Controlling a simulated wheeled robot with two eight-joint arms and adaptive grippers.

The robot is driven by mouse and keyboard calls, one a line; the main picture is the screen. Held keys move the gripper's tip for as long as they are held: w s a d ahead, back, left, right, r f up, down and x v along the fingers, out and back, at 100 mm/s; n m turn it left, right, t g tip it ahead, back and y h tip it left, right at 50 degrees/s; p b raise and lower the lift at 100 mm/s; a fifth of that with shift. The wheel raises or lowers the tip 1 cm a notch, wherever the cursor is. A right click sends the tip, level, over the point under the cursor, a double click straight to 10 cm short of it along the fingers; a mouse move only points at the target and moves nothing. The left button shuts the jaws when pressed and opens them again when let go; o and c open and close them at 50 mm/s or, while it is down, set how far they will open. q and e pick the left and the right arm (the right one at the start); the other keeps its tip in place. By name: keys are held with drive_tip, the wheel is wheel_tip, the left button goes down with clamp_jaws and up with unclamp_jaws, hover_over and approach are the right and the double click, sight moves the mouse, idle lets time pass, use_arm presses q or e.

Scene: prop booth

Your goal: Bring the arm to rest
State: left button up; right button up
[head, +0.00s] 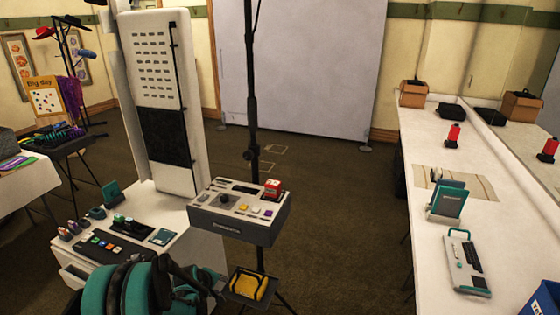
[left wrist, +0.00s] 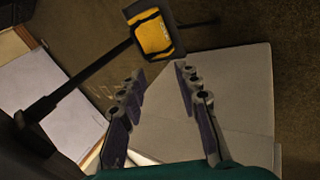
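My left arm, teal and dark, shows at the bottom of the head view, in front of the white console. Its gripper (head: 212,284) is partly hidden there by the arm's own links. In the left wrist view the two fingers of the left gripper (left wrist: 160,72) stand apart with nothing between them. Beyond them are a pale flat surface and brown carpet. A yellow and black item (left wrist: 153,35) lies past the fingertips, apart from them; the head view shows it on a small dark tray (head: 232,294). My right gripper is in neither view.
A grey control box (head: 240,228) on a stand is just beyond my left arm. The white console (head: 72,252) with buttons stands to its left. A long white table (head: 422,222) on the right holds a teal-framed device (head: 447,202). Carpet between is open.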

use_arm(q)
drive_tip(key=s+d+r+m+y, duration=0.1)
drive_tip(key=s+r+m, duration=0.2)
drive_tip(key=s+r, duration=0.45)
drive_tip(key=s+d+r+m, duration=0.2)
drive_tip(key=s+r, duration=0.3)
drive_tip(key=r, duration=0.6)
drive_tip(key=s+r+m, duration=0.1)
drive_tip(key=s+m, duration=0.2)
drive_tip(key=s, duration=0.6)
drive_tip(key=s+r+m+y, duration=0.1)
drive_tip(key=s+r+m, duration=0.1)
drive_tip(key=s, duration=0.7)
drive_tip(key=shift+s+d+r+m+t, duration=0.3)
drive_tip(key=shift+d+m+t, duration=0.15)
drive_tip(key=shift+m, duration=0.45)
